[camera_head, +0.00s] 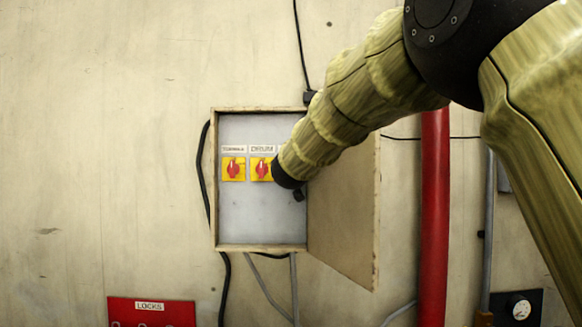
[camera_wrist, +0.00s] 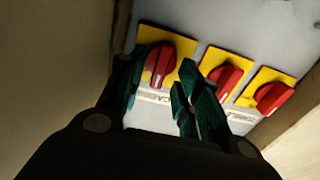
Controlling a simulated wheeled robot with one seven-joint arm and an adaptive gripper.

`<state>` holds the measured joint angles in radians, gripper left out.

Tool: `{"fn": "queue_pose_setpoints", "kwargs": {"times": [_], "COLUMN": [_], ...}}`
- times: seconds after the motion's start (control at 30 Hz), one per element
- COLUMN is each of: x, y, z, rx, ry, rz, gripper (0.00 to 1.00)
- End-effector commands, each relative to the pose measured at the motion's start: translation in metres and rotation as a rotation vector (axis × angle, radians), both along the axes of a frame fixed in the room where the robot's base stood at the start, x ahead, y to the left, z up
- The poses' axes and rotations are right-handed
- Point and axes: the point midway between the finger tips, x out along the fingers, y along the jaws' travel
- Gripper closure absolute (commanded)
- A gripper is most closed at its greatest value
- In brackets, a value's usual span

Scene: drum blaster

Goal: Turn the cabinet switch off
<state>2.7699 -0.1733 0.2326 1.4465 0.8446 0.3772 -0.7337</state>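The cabinet switch is a red knob (camera_wrist: 160,61) on a yellow plate (camera_wrist: 186,72), at the left in the wrist view. Its label lies partly behind a finger and seems to read CABINET upside down. My gripper (camera_wrist: 161,78) is open, with one dark finger on each side of this knob as pictured. Whether a finger touches the knob I cannot tell. In the head view my arm hides this switch and most of my gripper. The open grey switch box (camera_head: 235,215) on the wall holds the switches.
Two more red switches, one labelled DRUM (camera_head: 262,169) and one at the far left (camera_head: 233,169), sit beside it. The box door (camera_head: 343,225) hangs open at the right. A red pipe (camera_head: 434,220) and a red LOCKS panel (camera_head: 150,312) are on the wall.

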Motion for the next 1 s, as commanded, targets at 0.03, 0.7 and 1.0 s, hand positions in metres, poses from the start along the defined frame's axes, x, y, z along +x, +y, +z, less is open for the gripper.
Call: {"fn": "queue_pose_setpoints", "kwargs": {"times": [0.03, 0.7, 1.0], "x": [0.0038, 0.0109, 0.0109], "y": [-0.0002, -0.0002, -0.0003], "z": [0.0007, -0.0001, -0.0003], "rx": [0.001, 0.001, 0.014], "ry": [0.000, 0.000, 0.000], "rz": [0.000, 0.000, 0.000], "gripper": [0.66, 1.00, 1.00]}}
